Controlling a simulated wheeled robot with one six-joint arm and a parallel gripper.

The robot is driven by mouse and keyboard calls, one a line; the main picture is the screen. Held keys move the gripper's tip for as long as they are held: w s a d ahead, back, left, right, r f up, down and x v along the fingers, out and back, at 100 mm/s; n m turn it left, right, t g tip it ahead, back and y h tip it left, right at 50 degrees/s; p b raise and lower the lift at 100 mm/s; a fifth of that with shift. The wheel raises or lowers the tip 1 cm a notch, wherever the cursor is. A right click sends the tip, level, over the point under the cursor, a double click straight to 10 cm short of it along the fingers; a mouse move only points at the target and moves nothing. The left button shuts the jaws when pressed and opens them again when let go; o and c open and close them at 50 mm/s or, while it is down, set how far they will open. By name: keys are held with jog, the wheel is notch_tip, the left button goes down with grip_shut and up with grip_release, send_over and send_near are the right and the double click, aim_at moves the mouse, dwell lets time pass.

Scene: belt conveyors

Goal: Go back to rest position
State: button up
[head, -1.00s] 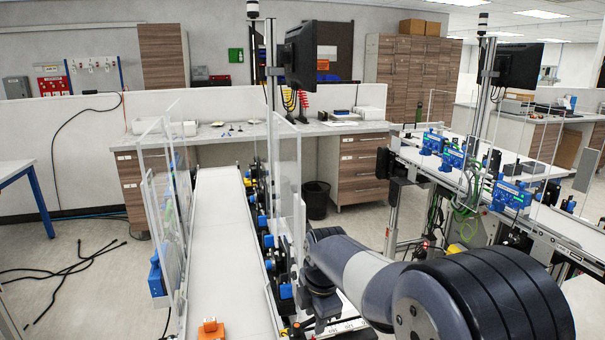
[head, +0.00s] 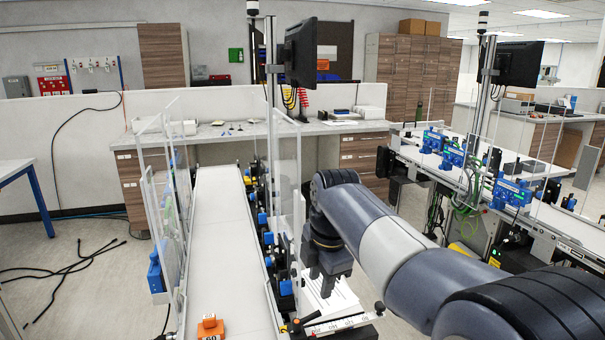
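My arm reaches in from the lower right of the head view. My gripper (head: 328,284) points down to the right of the near white belt, over a pale flat surface beside the belt's side rail. Its dark fingers are small and partly overlap in this view, so their opening is unclear. I see no object between them. An orange block (head: 210,327) with dark marks sits on the near belt (head: 222,250) at the bottom edge of the view, well to the left of my gripper.
Clear guard panels (head: 164,210) line the belt's left side. Blue and black sensors (head: 266,238) line its right side. A monitor on a post (head: 300,53) stands behind. A second conveyor (head: 545,220) is at the right. Cables (head: 75,268) lie on the floor at left.

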aim_at(315, 314)
jog(key=p+x, duration=0.1)
jog(key=x, duration=1)
jog(key=shift+s+d, duration=0.1)
jog(key=shift+s, duration=0.1)
jog(key=shift+s+d+r+m+h, duration=0.1)
jog(key=shift+s+m+h, duration=0.3)
jog(key=shift+m, duration=0.8)
jog(key=shift+s, duration=0.1)
